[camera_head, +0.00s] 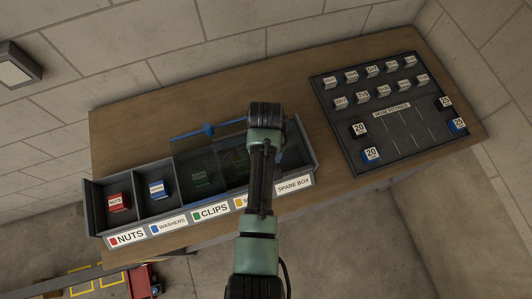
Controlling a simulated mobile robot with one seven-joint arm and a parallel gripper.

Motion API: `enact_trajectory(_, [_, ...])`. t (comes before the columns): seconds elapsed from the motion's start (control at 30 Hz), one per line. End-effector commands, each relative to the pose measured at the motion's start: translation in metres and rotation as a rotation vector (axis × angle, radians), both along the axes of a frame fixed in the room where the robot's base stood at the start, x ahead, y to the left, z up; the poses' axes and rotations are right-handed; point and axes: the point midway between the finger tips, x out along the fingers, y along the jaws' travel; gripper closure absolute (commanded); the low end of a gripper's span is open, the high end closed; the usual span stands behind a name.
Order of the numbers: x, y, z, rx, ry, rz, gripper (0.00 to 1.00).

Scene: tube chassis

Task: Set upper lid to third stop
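A dark see-through lid (196,158) lies over the middle of a grey compartment bin (90,207). A blue bar with a knob (208,129) runs along its back edge. Another blue piece (294,160) shows right of my arm; I cannot tell whether it belongs to a second lid. The NUTS and WASHERS compartments at the left are uncovered. The CLIPS compartment shows dimly through the dark panel. My arm crosses in front of the right half of the bin. My gripper's fingers are hidden behind the arm, and so is any contact with a lid.
The bin stands on a wooden bench (130,135). A dark tray (345,98) with several labelled blocks lies at the right. A red box (118,202) and a blue box (157,190) sit in the left compartments. Bare bench lies behind the bin and between it and the tray.

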Motion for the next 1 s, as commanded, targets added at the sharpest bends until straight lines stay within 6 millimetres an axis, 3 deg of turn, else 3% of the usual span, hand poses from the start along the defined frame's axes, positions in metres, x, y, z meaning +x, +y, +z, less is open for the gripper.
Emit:
enact_trajectory(0.33, [0.0004, 0.0001, -0.0031, 0.000, -0.001, 0.000, 0.40])
enact_trajectory(0.67, [0.0003, 0.0000, -0.0029, 0.000, -0.001, 0.000, 0.99])
enact_trajectory(1.0, [0.0004, 0.0000, -0.0028, 0.000, -0.001, 0.000, 1.00])
